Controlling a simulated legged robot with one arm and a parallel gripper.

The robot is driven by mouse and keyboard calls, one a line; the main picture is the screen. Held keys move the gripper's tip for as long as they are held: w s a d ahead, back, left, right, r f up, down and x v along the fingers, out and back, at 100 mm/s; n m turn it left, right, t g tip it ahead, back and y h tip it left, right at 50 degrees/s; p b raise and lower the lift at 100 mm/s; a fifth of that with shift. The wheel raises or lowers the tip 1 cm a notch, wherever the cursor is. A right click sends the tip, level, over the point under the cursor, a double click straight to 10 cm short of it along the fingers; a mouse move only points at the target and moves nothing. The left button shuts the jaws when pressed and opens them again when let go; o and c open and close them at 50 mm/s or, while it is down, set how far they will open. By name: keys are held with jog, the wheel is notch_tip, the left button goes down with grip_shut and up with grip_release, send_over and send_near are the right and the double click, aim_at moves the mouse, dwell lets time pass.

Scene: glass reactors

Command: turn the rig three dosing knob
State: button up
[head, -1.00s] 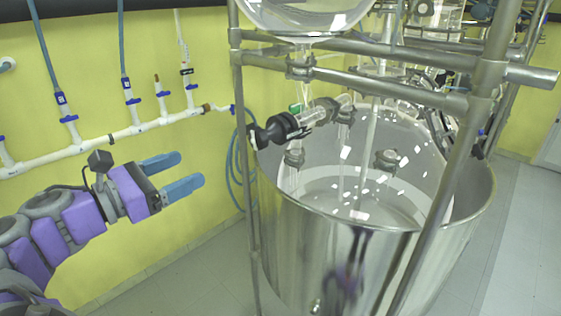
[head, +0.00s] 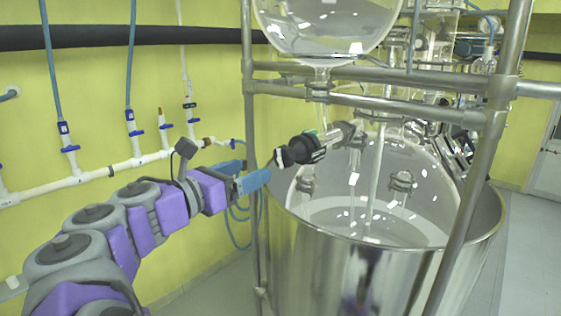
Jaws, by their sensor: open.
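The black dosing knob (head: 305,148) sticks out to the left from the glass fitting under the round flask, at the near left side of the rig. Its left end points at my gripper. My gripper (head: 252,175) has blue fingers and is open, with its fingertips just left of and slightly below the knob's end. One finger lies in front and the other behind. I cannot tell if the fingertips touch the knob; nothing shows between the fingers. No rig number is readable.
A steel frame post (head: 250,120) stands close to my fingers. A large steel vessel (head: 335,265) with a glass reactor (head: 385,180) inside stands below the knob. White pipes with blue valves (head: 80,180) run along the yellow wall. A blue hose hangs behind my gripper.

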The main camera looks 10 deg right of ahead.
aim_at(281, 161)
jog(key=x, duration=0.4)
jog(key=s+d+x, duration=0.1)
jog(key=x, duration=0.2)
jog(key=s+x, duration=0.1)
jog(key=x, duration=0.3)
jog(key=shift+w+d, duration=0.2)
jog(key=shift+d, duration=0.3)
jog(key=a, duration=0.4)
jog(key=shift+a, duration=0.1)
jog(key=shift+c, duration=0.7)
jog(key=shift+s+d, duration=0.1)
jog(key=shift+d, duration=0.25)
jog(key=shift+c, duration=0.8)
jog(key=shift+d, duration=0.9)
jog(key=c, duration=0.3)
jog(key=shift+w+d, duration=0.1)
jog(key=shift+w, duration=0.15)
jog(key=shift+c, duration=0.7)
jog(key=shift+f, duration=0.1)
jog(key=shift+c, duration=1.2)
